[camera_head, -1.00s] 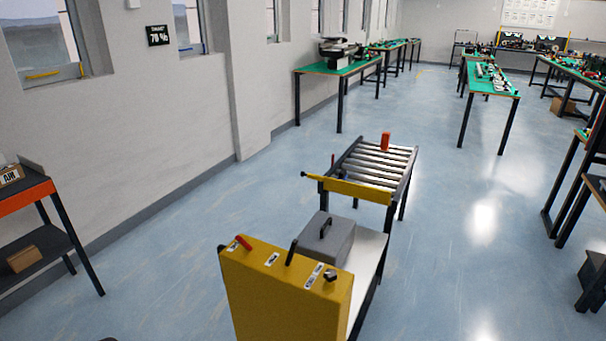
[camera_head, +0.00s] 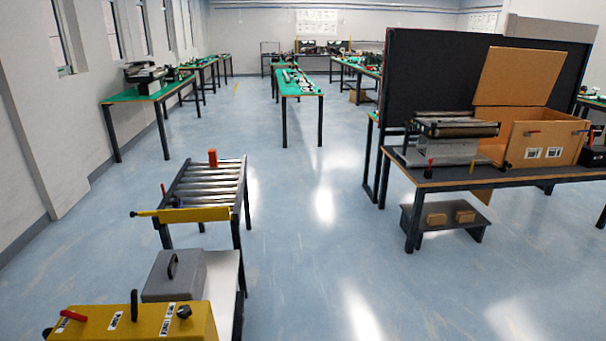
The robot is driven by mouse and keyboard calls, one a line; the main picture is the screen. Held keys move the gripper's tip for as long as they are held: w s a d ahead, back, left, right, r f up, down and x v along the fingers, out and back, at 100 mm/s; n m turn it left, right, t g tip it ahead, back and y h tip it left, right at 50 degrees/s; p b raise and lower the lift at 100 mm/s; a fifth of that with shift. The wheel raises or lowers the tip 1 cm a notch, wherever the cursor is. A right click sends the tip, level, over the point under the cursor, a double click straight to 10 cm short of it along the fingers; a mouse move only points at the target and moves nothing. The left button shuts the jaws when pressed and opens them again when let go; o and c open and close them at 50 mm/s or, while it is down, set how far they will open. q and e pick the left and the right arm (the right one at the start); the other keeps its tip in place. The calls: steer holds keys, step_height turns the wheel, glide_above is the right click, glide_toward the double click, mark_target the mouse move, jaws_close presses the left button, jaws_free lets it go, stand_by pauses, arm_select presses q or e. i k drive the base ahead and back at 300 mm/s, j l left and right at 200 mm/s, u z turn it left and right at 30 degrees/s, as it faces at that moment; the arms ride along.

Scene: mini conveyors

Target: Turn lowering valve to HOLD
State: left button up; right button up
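A yellow control box (camera_head: 150,325) stands at the bottom left of the head view, cut off by the lower edge. On its top are a red lever (camera_head: 73,315) at the left, a black upright lever (camera_head: 134,305) in the middle and a dark knob (camera_head: 184,312) at the right. Small white labels lie beside them, too small to read, so I cannot tell which control is the lowering valve or its setting. Neither of my grippers is in view.
Behind the box, a grey case (camera_head: 190,278) sits on a white-topped cart (camera_head: 225,290). A dark workbench (camera_head: 450,180) is at right. The middle floor is clear.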

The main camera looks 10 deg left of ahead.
mark_target(184, 312)
steer(key=k+j, duration=0.1)
steer(key=j, duration=1.2)
steer(key=k+j, duration=0.15)
steer(key=j, duration=1.15)
steer(key=k+j, duration=0.15)
steer(key=j, duration=1.15)
